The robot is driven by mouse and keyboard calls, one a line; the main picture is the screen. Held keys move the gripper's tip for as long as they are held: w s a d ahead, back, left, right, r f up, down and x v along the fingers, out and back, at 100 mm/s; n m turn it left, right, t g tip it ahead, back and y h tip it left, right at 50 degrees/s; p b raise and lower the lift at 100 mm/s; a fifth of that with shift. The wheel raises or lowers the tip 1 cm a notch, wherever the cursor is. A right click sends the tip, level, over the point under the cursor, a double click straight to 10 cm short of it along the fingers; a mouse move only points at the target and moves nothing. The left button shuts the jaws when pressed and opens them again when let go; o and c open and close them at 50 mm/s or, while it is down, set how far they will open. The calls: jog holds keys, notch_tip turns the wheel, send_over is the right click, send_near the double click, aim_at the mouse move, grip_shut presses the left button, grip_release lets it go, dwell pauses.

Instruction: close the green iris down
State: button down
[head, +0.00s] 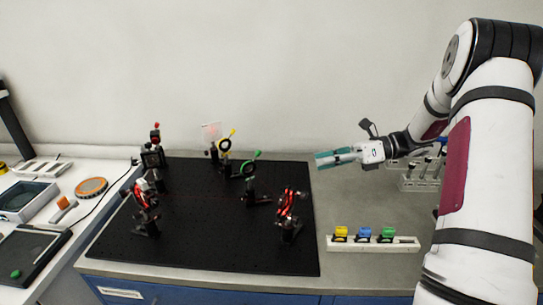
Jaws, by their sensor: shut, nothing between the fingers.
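The green iris (249,168) stands upright on a post on the black breadboard (190,245), right of the middle of its far half. It is a dark ring with a green lever at its upper right. How far its opening is closed is too small to tell. My gripper (318,160) is shut and empty, with teal fingers pointing left. In the head view it appears to the right of the green iris, apart from it, near the board's right edge.
A yellow-levered iris (224,146) stands just behind the green one. Red-and-black mounts stand at front right (289,207) and left (145,197). A white rack (372,244) with yellow, blue and green pieces lies right of the board. The board's front is clear.

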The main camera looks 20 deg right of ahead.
jog(key=w+r+p+x, duration=0.1)
jog(key=r+p+x, duration=0.1)
jog(key=x, duration=1.1)
jog(key=shift+r+p, duration=0.25)
jog(key=shift+p, duration=0.2)
jog(key=shift+w+a, duration=0.1)
jog(key=shift+a+r+h+b, duration=0.1)
jog(key=shift+r+h+b, duration=0.05)
jog(key=shift+h+b, duration=0.15)
